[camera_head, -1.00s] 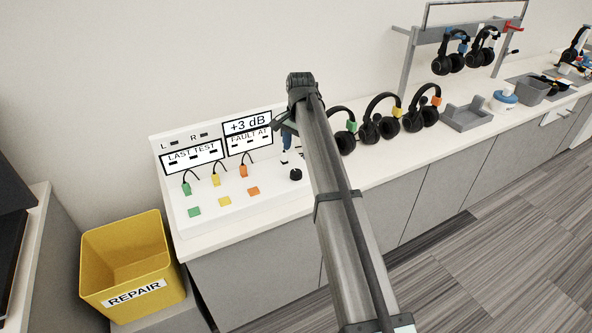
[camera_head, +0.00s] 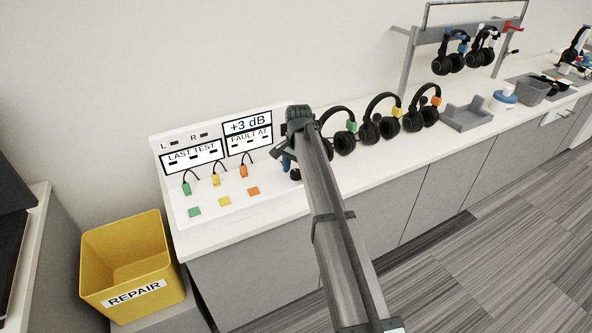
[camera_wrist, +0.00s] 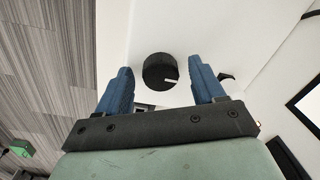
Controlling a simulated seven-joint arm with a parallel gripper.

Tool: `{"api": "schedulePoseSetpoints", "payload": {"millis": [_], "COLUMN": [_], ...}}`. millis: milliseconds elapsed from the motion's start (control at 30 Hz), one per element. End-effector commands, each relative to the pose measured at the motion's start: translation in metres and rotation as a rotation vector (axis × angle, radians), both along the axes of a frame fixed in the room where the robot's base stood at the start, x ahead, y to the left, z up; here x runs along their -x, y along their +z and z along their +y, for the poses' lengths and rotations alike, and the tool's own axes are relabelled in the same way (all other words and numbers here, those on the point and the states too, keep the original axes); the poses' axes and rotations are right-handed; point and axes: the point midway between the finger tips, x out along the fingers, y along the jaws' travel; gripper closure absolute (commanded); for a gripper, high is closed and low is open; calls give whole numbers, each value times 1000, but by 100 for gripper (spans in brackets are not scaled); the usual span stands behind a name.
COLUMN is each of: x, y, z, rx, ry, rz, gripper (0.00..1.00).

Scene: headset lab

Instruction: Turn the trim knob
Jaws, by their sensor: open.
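The trim knob (camera_wrist: 158,72) is a round black knob with a white pointer mark, on the white test panel. In the wrist view it shows between the two blue fingertips of my gripper (camera_wrist: 160,80), with a gap on each side. I cannot tell whether the fingertips reach down to its height. In the head view, the knob (camera_head: 295,174) is partly hidden by my gripper (camera_head: 287,163), which is right at it. My gripper is open and empty. The panel's display (camera_head: 247,125) reads "+3 dB".
The white test panel (camera_head: 225,210) carries green, yellow and orange plugs on short cables, with matching coloured squares. Several headsets (camera_head: 380,122) stand right of my arm, near a grey cradle (camera_head: 466,114). A yellow REPAIR bin (camera_head: 125,262) stands at lower left.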

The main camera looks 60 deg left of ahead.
Motion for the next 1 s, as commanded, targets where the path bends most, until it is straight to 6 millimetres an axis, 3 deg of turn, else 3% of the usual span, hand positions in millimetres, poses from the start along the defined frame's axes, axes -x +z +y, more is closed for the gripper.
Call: {"api": "schedulePoseSetpoints", "payload": {"millis": [67, 600, 1000], "x": [0, 0, 0], "y": [0, 0, 1], "z": [0, 0, 0], "rx": [0, 0, -1], "ry": [0, 0, 76], "rz": [0, 0, 1], "gripper": [35, 86, 88]}}
